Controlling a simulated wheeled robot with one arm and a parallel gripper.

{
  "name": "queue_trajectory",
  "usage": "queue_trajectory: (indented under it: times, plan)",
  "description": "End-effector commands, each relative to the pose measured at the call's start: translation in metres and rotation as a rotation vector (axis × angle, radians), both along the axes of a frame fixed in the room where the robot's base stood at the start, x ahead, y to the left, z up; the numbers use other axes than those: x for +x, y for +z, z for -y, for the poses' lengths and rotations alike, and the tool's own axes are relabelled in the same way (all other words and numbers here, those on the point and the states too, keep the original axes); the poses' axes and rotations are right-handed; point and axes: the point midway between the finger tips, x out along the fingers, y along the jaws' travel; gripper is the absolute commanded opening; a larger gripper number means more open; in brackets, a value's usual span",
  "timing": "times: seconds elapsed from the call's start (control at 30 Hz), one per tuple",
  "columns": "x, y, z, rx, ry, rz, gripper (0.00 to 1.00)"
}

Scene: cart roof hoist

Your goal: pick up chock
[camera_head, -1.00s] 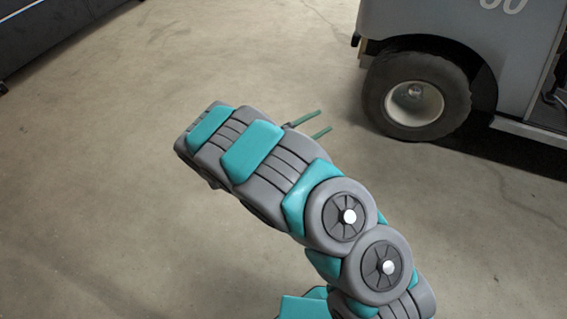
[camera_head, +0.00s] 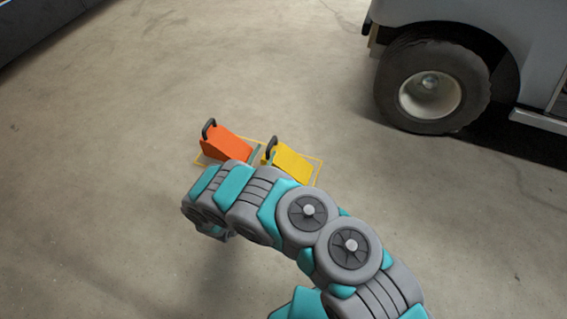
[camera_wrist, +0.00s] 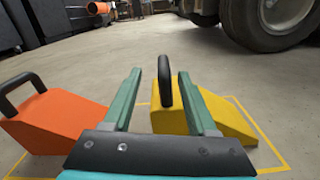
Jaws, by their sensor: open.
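Two wedge chocks with black loop handles lie on the floor. The orange chock (camera_head: 226,144) is on the left, and the yellow chock (camera_head: 292,165) is on the right. In the wrist view the orange chock (camera_wrist: 50,118) is left of my gripper. The yellow chock (camera_wrist: 225,121) is ahead and to the right, partly hidden by the right finger. My gripper (camera_wrist: 158,75) is open, with the yellow chock's upright handle (camera_wrist: 164,82) showing between its fingers. I cannot tell whether they touch. In the head view my arm hides most of the gripper.
A yellow floor outline (camera_head: 321,172) surrounds the chocks. A grey cart (camera_head: 480,28) with a dark wheel (camera_head: 430,88) stands at the upper right. A dark cabinet or bench (camera_head: 40,25) is at the upper left. The floor between is clear.

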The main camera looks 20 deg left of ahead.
Motion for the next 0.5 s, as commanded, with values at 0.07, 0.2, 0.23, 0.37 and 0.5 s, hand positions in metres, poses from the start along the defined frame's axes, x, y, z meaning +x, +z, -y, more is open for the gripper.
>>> queue_trajectory:
  times: [0.07,0.2,0.23,0.37,0.5]
  plan:
    - [0.007,0.0,0.002,0.0,-0.002,0.001,0.58]
    - [0.02,-0.001,0.005,0.0,-0.003,0.0,0.58]
    - [0.023,-0.001,0.007,0.0,-0.004,0.0,0.58]
    - [0.039,0.0,0.01,0.001,-0.005,0.0,0.58]
    - [0.052,0.0,0.01,0.002,-0.003,0.0,0.58]
